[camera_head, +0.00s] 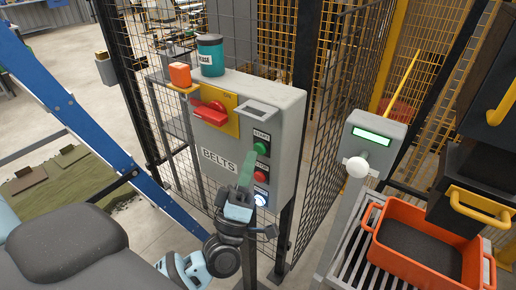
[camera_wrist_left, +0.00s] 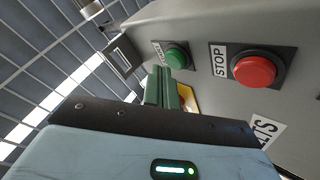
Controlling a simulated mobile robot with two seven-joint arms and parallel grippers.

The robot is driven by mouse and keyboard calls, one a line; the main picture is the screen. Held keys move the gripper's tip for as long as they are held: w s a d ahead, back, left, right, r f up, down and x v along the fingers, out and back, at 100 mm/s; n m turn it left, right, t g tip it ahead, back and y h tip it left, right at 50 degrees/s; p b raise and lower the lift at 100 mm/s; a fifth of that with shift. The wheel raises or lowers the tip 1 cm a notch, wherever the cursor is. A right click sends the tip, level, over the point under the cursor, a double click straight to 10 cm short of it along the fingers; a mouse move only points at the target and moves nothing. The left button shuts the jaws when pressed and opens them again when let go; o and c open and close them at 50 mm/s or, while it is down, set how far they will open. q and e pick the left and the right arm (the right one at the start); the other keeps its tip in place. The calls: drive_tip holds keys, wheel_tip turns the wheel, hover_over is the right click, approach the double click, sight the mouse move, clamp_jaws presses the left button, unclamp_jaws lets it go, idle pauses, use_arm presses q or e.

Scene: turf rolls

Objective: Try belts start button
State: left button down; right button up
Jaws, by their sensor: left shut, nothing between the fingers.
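The green start button (camera_head: 262,148) is at the top of the button column on the grey BELTS control box (camera_head: 282,110). It also shows in the left wrist view (camera_wrist_left: 176,57), beside a label partly seen edge-on. My left gripper (camera_head: 251,154) has its green fingers together and empty, pointing up at the box. The fingertips are just left of the start button in the head view and just below it in the left wrist view (camera_wrist_left: 161,72). I cannot tell whether they touch it. My right gripper is not in view.
The red stop button (camera_head: 261,174) sits below start, with a lit blue-white button (camera_head: 260,199) lower. A red switch (camera_head: 210,112) is on a yellow plate. A teal can (camera_head: 210,55) stands on top. A grey post with a white knob (camera_head: 357,167) and orange crate (camera_head: 392,211) are right.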

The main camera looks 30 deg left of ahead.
use_arm(q)
drive_tip(key=shift+s, duration=0.25)
